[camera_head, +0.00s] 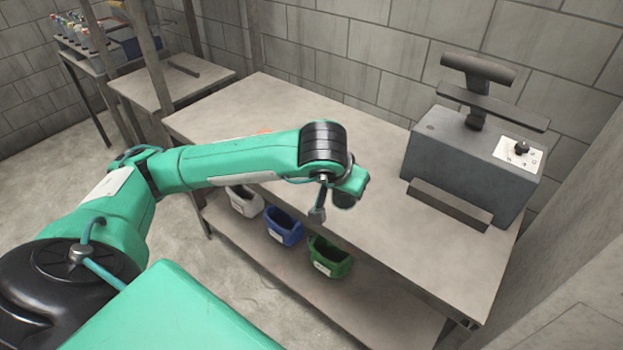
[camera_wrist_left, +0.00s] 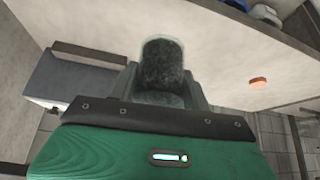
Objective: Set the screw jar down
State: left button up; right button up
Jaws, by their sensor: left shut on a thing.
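My left gripper (camera_wrist_left: 163,78) is shut on the screw jar (camera_wrist_left: 163,62), a dark jar with a pale, clear-looking rim. In the left wrist view the jar stands out between the two grey fingers. In the head view my left arm reaches over the grey table (camera_head: 440,240), and the gripper (camera_head: 346,188) is near the table's front edge. I cannot tell the jar apart there, nor whether it touches the table. My right gripper is in neither view.
A grey machine (camera_head: 465,155) stands on the table's right end. A small orange disc (camera_wrist_left: 258,83) lies on the table; my arm mostly hides it in the head view. White (camera_head: 244,201), blue (camera_head: 284,228) and green (camera_head: 329,258) bins sit lower, along the front.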

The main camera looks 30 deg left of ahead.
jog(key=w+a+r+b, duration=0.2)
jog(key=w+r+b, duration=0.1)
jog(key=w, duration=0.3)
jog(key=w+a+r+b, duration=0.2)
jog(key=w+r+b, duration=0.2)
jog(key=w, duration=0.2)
pick_arm(q)
jog(key=w+a+r+n+y+b, duration=0.15)
jog(key=w+a+b, duration=0.25)
jog(key=w+a, duration=0.45)
jog(key=w+a+r+n+b, duration=0.2)
jog(key=w+a+b, duration=0.1)
jog(key=w+a, duration=0.6)
jog(key=shift+m, duration=0.25)
jog(key=f, duration=0.5)
jog(key=f+b, duration=0.1)
jog(key=f, duration=0.4)
jog(key=a+f, duration=0.1)
jog(key=f, duration=0.4)
jog(key=shift+s+f, duration=0.1)
jog(key=shift+s, duration=0.3)
jog(key=shift+f+b, duration=0.3)
jog(key=shift+f, duration=1.7)
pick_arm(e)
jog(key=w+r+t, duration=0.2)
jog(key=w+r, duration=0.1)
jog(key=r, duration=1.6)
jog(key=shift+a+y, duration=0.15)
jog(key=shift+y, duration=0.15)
